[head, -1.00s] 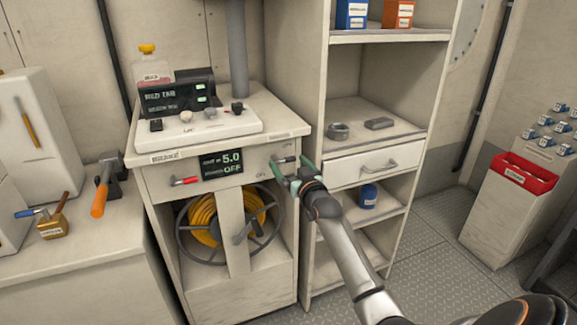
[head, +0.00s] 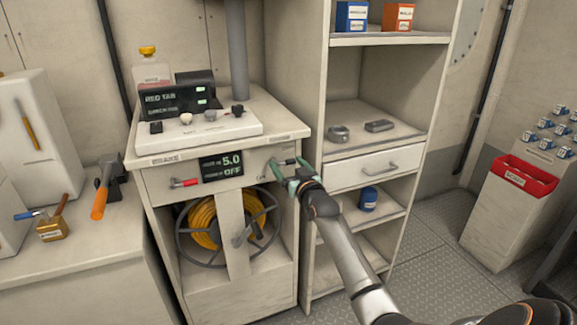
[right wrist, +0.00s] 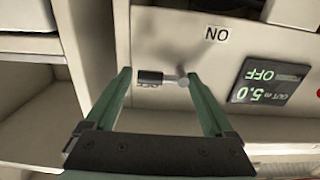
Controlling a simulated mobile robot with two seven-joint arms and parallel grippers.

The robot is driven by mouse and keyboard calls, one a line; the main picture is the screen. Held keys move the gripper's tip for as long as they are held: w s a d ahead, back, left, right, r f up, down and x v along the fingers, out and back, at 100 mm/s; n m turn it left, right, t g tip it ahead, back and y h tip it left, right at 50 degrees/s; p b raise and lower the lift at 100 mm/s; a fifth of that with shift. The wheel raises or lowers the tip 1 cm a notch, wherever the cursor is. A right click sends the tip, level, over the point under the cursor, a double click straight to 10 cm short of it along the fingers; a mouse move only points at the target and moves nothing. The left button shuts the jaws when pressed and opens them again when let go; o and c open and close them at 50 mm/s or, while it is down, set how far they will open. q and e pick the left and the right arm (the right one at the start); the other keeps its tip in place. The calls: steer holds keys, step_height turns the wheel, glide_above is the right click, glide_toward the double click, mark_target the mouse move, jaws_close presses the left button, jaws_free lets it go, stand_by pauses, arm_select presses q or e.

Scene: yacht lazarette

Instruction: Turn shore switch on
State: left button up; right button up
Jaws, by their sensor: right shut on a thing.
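The shore switch is a small lever with a dark grip (right wrist: 150,78) and a metal pivot on the right of the cabinet's front panel. In the head view the lever (head: 285,162) lies about level, pointing right. My right gripper (right wrist: 158,76) has its green fingers on either side of the lever and is shut on it; finger contact is hard to make out. In the head view my right gripper (head: 292,172) is at the panel's right end. A display (head: 222,166) beside it reads 5.0 and OFF. An ON label (right wrist: 217,34) shows inverted in the wrist view. My left gripper is out of view.
A red-handled lever (head: 186,183) sits left of the display. Below is a yellow hose reel (head: 205,222) with a crank. A shelf unit with a drawer (head: 362,167) stands close to the right of my gripper. Floor (head: 430,255) is open further right.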

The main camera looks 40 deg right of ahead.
steer(key=shift+c, duration=0.6)
steer(key=shift+f+m, duration=0.1)
steer(key=shift+m, duration=0.2)
steer(key=a+f+m+p, duration=0.1)
steer(key=m, duration=0.4)
steer(key=f+m+p, duration=0.1)
steer(key=m, duration=0.5)
steer(key=a+f+m+p, duration=0.1)
steer(key=m, duration=0.5)
steer(key=shift+w+a, duration=0.35)
steer(key=shift+m, duration=0.3)
steer(key=o, duration=1.1)
